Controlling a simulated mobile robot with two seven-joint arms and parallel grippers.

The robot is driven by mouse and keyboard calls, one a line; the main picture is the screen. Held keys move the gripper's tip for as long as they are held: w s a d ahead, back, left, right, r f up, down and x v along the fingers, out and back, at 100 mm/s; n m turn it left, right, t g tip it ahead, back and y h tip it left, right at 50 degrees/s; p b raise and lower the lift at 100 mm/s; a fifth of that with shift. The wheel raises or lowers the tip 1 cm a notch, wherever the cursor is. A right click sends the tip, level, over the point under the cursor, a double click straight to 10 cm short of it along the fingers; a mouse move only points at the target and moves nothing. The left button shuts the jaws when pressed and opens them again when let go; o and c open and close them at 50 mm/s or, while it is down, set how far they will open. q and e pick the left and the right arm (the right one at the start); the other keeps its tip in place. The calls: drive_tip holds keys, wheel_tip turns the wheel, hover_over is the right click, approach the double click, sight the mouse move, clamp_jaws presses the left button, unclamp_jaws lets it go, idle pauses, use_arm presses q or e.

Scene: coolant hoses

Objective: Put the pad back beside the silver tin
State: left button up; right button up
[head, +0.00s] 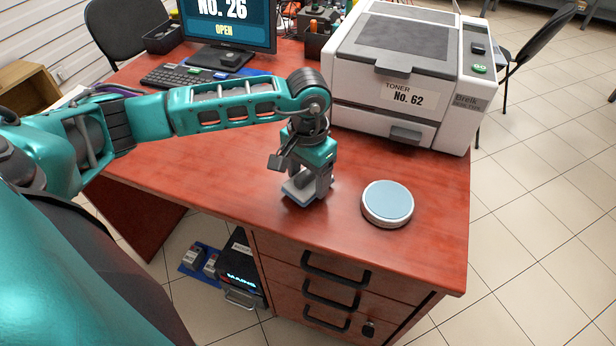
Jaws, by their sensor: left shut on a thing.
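The silver tin (387,204) is round and low, with a pale blue top and a silver side. It stands on the red-brown desk near its front right part. My left gripper (308,190) points down at the desk, to the left of the tin and apart from it. It is shut on a small grey-blue thing, which looks like the pad (296,191). The fingers hide much of it, and I cannot tell whether it touches the desk. My right gripper is not in view.
A white printer (405,70) labelled No. 62 stands behind the tin. A keyboard (190,77) and a monitor (232,25) stand at the back left. The desk (225,175) is bare left of my gripper. Its front edge runs close below the gripper and tin.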

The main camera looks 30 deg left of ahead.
sight(308, 172)
use_arm(q)
drive_tip(key=shift+f, duration=0.4)
drive_tip(key=shift+f, duration=0.25)
drive_tip(key=o, duration=1)
drive_tip(key=shift+r, duration=0.1)
drive_tip(key=shift+r, duration=0.45)
wheel_tip(308, 172, up, 12)
drive_tip(key=shift+f, duration=0.25)
